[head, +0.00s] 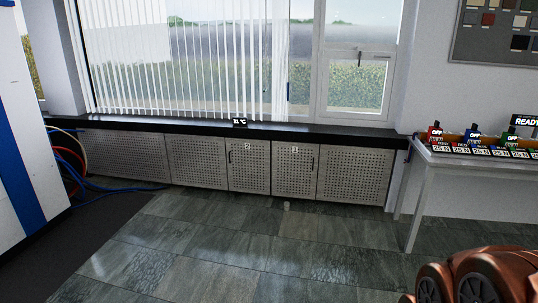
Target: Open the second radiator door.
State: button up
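The radiator cover is a long row of light, perforated panels under a black window sill (330,132). Two of its panels are narrow doors with dark vertical handles. The door marked "2" (249,178) is the left one, with its handle near its left edge. The other narrow door (294,180) is beside it on the right, with its handle near its right edge and a small mark that is hard to read. Both doors look shut. My gripper is not in view; only copper-coloured round parts, likely of my arm, show at the bottom right, far from the doors.
A white table (440,158) with coloured devices stands at right. Blue and red hoses (70,165) and a white-and-blue cabinet (25,130) are at left.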

aim_at(248, 160)
jog(key=u, duration=0.1)
jog(key=i, duration=1.75)
jog(key=u, duration=0.5)
jog(key=i, duration=1.9)
jog(key=u, duration=0.65)
jog(key=i, duration=1.8)
jog(key=u, duration=0.3)
